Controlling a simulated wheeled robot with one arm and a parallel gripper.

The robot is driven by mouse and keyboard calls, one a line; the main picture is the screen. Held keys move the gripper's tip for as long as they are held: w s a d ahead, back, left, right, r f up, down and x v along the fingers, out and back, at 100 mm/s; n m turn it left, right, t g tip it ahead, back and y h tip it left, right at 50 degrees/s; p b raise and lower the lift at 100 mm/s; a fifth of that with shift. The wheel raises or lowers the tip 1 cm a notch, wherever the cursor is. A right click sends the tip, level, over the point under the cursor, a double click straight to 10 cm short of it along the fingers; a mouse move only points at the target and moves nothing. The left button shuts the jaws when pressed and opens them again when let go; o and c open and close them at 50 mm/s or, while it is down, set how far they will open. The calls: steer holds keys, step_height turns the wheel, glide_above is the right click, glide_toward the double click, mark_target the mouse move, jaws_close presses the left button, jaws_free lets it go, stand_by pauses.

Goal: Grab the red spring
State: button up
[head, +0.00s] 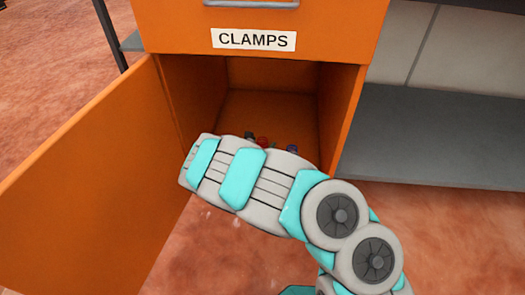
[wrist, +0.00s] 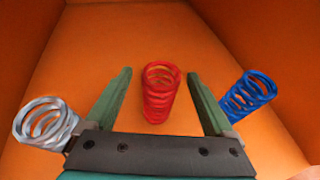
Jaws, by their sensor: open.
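The red spring (wrist: 160,94) stands on the orange cabinet floor, centred between my gripper's fingers in the wrist view. A small red part of it (head: 262,141) shows above my arm in the head view. My gripper (wrist: 159,72) is open, with one green finger on each side of the spring and a gap on both sides. In the head view my arm hides the gripper almost wholly and most of the spring.
A silver spring (wrist: 45,122) is left of my gripper and a blue spring (wrist: 248,94) is right of it. The orange compartment (head: 270,75) has walls close around, with its door (head: 80,190) open on the left. A drawer labelled CLAMPS (head: 254,39) is above.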

steer(key=shift+w+d+f, duration=0.1)
steer(key=shift+w, duration=0.15)
steer(key=shift+c, duration=0.2)
jaws_close()
stand_by(0.4)
